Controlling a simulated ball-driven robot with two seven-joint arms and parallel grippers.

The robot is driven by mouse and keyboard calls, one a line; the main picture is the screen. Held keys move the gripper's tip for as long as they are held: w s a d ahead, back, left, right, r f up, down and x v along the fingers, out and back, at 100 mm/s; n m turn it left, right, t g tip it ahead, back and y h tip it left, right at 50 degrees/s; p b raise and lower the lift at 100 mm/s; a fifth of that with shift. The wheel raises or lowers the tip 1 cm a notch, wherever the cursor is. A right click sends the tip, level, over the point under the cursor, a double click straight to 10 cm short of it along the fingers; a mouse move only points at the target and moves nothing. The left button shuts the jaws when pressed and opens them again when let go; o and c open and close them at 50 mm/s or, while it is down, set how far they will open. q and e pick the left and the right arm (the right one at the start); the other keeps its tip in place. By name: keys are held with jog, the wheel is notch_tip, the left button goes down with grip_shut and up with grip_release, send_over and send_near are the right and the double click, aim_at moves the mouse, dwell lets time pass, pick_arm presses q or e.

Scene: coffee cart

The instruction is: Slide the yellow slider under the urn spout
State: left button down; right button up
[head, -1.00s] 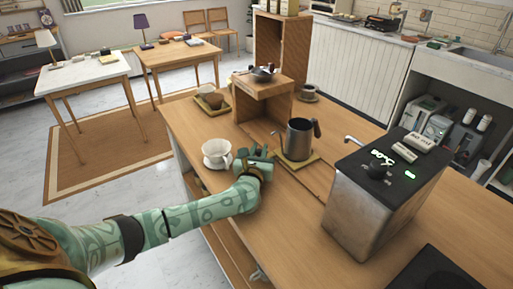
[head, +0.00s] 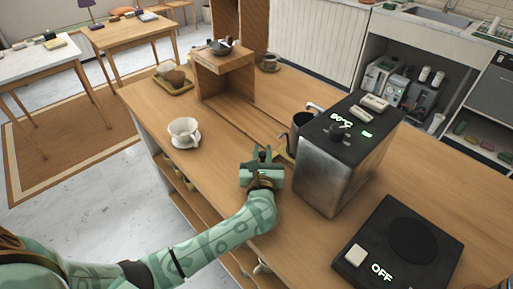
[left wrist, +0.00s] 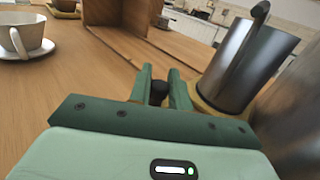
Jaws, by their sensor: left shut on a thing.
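The yellow slider (head: 285,150) shows as a small strip beside the urn (head: 330,170) in the head view, and its edge shows below the pitcher in the left wrist view (left wrist: 208,108). A metal pitcher (head: 299,124) with a black handle stands on it, partly hidden behind the urn. My right gripper is not in view.
A white cup on a saucer (head: 184,132) stands left of my gripper. A wooden stand (head: 224,72) is behind, with a groove in the counter leading from it. A black hot plate (head: 400,250) reading OFF lies at front right.

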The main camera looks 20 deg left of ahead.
pick_arm(q)
jog(key=shift+d+f, duration=0.15)
jog(key=shift+d, duration=0.05)
jog(key=c, duration=1.5)
grip_release()
jog(key=shift+s, duration=0.1)
jog(key=shift+c, duration=0.2)
jog(key=shift+o, duration=1)
jog(key=shift+d, duration=0.1)
jog(key=shift+s+d, duration=0.1)
jog(key=shift+s, duration=0.2)
jog(key=p+v, duration=0.1)
jog(key=v, duration=1.4)
jog(key=shift+s+d, duration=0.15)
jog(key=shift+s, duration=0.25)
